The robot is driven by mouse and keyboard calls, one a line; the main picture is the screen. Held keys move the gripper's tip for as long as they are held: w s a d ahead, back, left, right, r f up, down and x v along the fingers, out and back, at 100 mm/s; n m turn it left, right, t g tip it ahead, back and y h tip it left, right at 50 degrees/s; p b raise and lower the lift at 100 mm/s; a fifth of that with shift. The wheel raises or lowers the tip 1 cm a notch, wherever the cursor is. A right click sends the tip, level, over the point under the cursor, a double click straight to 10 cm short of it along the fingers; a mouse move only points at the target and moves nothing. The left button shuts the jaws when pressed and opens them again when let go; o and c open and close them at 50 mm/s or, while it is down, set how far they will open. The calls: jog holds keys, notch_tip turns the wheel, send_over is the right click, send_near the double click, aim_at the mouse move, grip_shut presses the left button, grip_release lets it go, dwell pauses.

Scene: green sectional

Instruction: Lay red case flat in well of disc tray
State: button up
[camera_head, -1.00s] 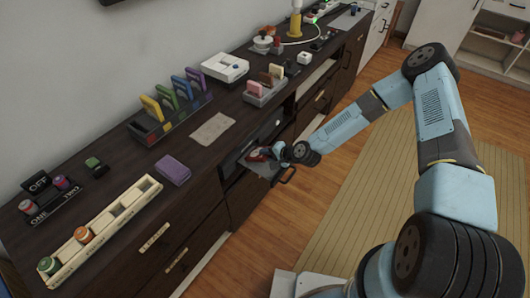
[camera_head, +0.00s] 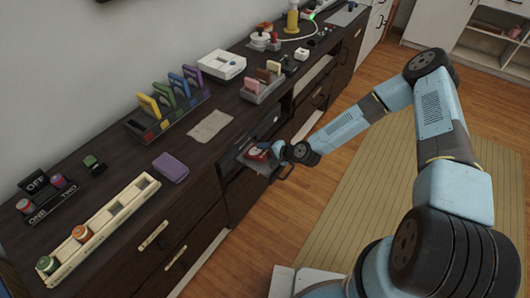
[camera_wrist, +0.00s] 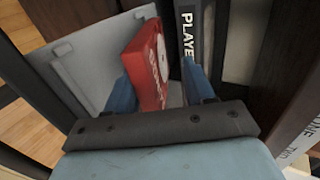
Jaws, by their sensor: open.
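The red case (camera_wrist: 148,62) has white lettering and lies over the pale grey disc tray (camera_wrist: 78,62), near the player's dark front. In the wrist view it looks tilted to the tray; whether it rests in the well cannot be told. My gripper (camera_wrist: 160,88) is open, with one blue finger on each side of the case; contact is unclear. In the head view the red case (camera_head: 257,153) shows at the drawn-out tray (camera_head: 257,165), and my gripper (camera_head: 279,152) is just right of it. The fingers partly hide the case and tray.
The player (camera_wrist: 190,40) bears a "PLAYER" label and sits in the cabinet opening. A purple case (camera_head: 170,167), a slotted cream rack (camera_head: 105,225) and a dark holder of coloured cases (camera_head: 168,110) stand on the cabinet top. The floor in front is clear.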

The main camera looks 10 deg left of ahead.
jog(key=v, duration=1.3)
jog(key=shift+s+d+r, duration=0.2)
jog(key=shift+r, duration=0.05)
dwell(0.4)
jog(key=w+d+r+n+g+h, duration=0.1)
jog(key=w+d+r+n+h, duration=0.15)
jog(key=d+r, duration=0.35)
jog(key=w+d+r+n+h, duration=0.1)
jog(key=d+r+n+h, duration=0.2)
jog(key=d, duration=0.4)
jog(key=s+d+r+h, duration=0.1)
jog(key=d+r+h, duration=0.1)
jog(key=d+r, duration=0.5)
jog(key=d+r+h, duration=0.2)
jog(key=r+h, duration=0.1)
jog(key=r, duration=0.8)
jog(key=s+d+r+t+h, duration=0.15)
jog(key=s+r, duration=0.25)
jog(key=r, duration=0.4)
jog(key=s+d+r, duration=0.2)
jog(key=s+r, duration=0.3)
jog(key=r, duration=0.2)
jog(key=s+r, duration=0.4)
jog(key=s, duration=0.3)
jog(key=s+d+r+m+y, duration=0.1)
jog(key=s+r, duration=0.4)
jog(key=s, duration=0.2)
jog(key=shift+d+r+t, duration=0.25)
jog(key=shift+d+t, duration=0.05)
jog(key=shift+t, duration=0.05)
